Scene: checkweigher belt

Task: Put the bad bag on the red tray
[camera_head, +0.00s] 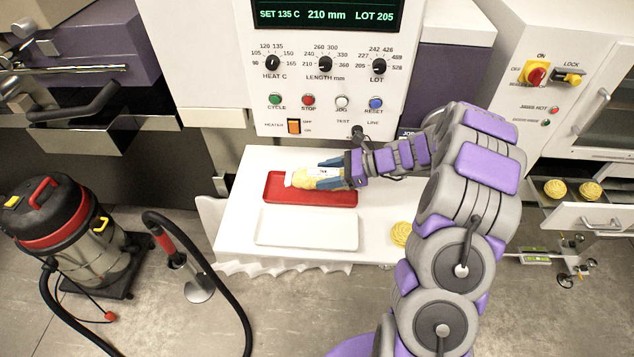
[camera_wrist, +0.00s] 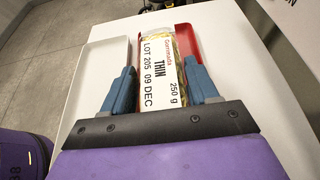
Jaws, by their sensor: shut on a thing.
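The bag (camera_head: 303,178) is a pale yellow pack with a white label. In the wrist view the bag (camera_wrist: 160,75) reads "THIN", "LOT 205", "09 DEC" and "250 g". My gripper (camera_head: 330,174) is shut on it, with blue fingers on both sides; the gripper also shows in the wrist view (camera_wrist: 160,88). The red tray (camera_head: 312,198) lies on the white table, directly under the bag in the head view. Its red wall (camera_wrist: 190,42) shows beside the bag in the wrist view. I cannot tell whether the bag touches the tray floor.
An empty white tray (camera_head: 307,229) lies in front of the red tray on the white table (camera_head: 232,225). A yellow item (camera_head: 401,233) sits right of it, partly behind my arm. A control panel (camera_head: 325,80) stands behind. A vacuum cleaner (camera_head: 75,235) stands on the floor at left.

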